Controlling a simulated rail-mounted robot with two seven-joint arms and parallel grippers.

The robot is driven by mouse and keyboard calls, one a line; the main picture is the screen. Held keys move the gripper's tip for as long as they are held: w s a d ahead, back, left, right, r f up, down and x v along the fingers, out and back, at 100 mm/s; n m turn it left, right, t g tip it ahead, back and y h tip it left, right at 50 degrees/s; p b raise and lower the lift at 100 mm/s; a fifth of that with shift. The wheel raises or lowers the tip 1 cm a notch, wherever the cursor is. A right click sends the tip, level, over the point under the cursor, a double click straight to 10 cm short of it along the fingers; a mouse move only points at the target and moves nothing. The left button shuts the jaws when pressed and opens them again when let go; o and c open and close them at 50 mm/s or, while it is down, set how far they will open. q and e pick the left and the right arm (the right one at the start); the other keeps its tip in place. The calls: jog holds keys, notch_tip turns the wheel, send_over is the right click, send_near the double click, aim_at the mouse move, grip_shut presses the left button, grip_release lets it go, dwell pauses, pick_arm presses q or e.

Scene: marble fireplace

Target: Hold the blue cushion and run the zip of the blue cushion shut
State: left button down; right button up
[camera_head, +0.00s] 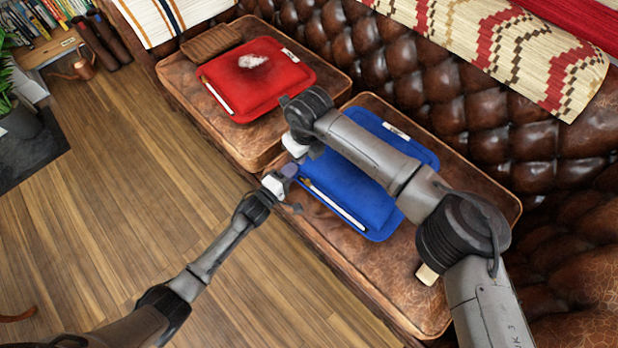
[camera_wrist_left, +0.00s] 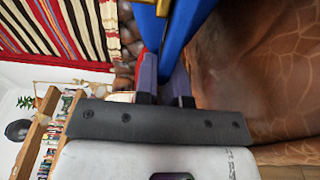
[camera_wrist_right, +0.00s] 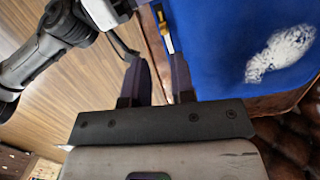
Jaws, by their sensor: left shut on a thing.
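The blue cushion (camera_head: 350,180) lies on a brown leather seat, partly hidden under my right arm. A pale zip strip (camera_head: 335,204) runs along its front edge. My left gripper (camera_head: 289,170) is at the cushion's near-left corner; in the left wrist view its fingers are shut on the blue edge (camera_wrist_left: 180,35). My right gripper (camera_wrist_right: 157,62) is beside the same edge, its fingers apart. A small yellow piece, apparently the zip pull (camera_wrist_right: 168,42), shows between and beyond its fingertips. In the head view the right fingertips are hard to make out.
A red cushion (camera_head: 258,80) lies on the neighbouring seat (camera_head: 180,85), beside a brown slatted item (camera_head: 211,42). A small cream block (camera_head: 427,274) is on the blue cushion's seat. The tufted backrest (camera_head: 440,90) rises behind. Wooden floor (camera_head: 130,180) is clear at left.

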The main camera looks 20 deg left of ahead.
aim_at(309, 181)
jog(key=shift+n+g+h, duration=0.3)
jog(key=shift+n+h, duration=0.2)
jog(key=shift+n, duration=0.2)
jog(key=f, duration=0.4)
jog(key=d+f, duration=0.1)
jog(key=f, duration=0.7)
jog(key=shift+s+d+f, duration=0.1)
jog(key=shift+s+d, duration=0.2)
jog(key=shift+s, duration=0.1)
jog(key=shift+c, duration=0.3)
grip_shut()
